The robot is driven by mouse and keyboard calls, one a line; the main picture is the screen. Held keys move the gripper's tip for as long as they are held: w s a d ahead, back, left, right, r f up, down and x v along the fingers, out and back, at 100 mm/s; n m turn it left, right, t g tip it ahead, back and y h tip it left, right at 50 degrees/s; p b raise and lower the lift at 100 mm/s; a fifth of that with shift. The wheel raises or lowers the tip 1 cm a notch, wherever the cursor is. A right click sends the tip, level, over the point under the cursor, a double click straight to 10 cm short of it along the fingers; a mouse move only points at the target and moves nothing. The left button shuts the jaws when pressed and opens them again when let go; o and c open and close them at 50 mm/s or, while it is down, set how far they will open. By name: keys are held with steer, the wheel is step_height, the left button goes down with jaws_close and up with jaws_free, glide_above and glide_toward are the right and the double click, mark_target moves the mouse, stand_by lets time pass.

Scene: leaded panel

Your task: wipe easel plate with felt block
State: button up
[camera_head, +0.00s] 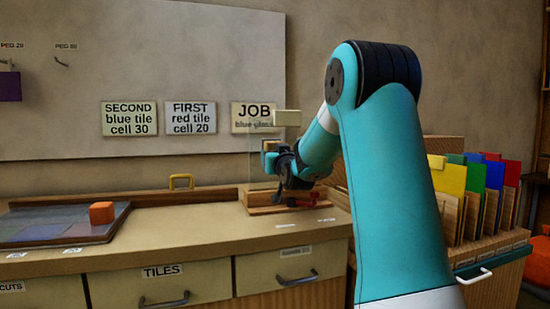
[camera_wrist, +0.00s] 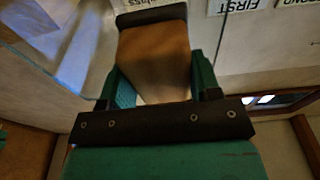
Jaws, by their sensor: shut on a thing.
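My gripper (camera_head: 275,160) is in front of the easel at the back of the counter. In the wrist view its teal fingers (camera_wrist: 160,88) are shut on the felt block (camera_wrist: 155,55), a tan block with a dark strip along its far end. In the head view a small tan part of the block (camera_head: 270,145) shows at the fingertips. The easel plate (camera_head: 258,142) is a faint clear pane standing on a wooden base (camera_head: 262,209); the gripper partly covers it. I cannot tell whether the block touches the plate.
The counter between tray and easel is mostly clear, with a yellow handle (camera_head: 181,182) at the back. Coloured sheets (camera_head: 475,187) stand in a wooden rack at the right.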

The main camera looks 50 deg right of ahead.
steer(key=shift+w+d, duration=0.1)
steer(key=shift+s+d+f+b, duration=0.1)
steer(key=shift+s+d+b, duration=0.5)
steer(key=shift+d+b, duration=0.15)
steer(key=shift+s+d+b, duration=0.4)
steer(key=shift+s+d, duration=0.05)
steer(key=shift+d, duration=0.3)
steer(key=shift+s+d+b, duration=0.4)
steer(key=shift+d+b, duration=0.05)
steer(key=shift+d, duration=0.35)
steer(key=shift+s+d+b, duration=0.4)
steer(key=shift+s+d, duration=0.05)
steer(key=shift+d, duration=0.3)
steer(key=shift+s+d+b, duration=0.5)
steer(key=shift+d, duration=0.25)
steer(key=shift+s+d+b, duration=0.45)
steer(key=shift+d+b, duration=0.05)
steer(key=shift+d, duration=0.2)
steer(key=shift+w+a+b, duration=0.2)
steer(key=shift+w+a, duration=0.75)
steer(key=shift+a, duration=0.6)
steer(key=shift+w+a+b, duration=0.25)
steer(key=shift+w+a, duration=0.65)
steer(key=shift+a, duration=0.6)
steer(key=shift+w+a+b, duration=0.2)
steer(key=shift+w+a, duration=0.75)
steer(key=shift+a, duration=0.6)
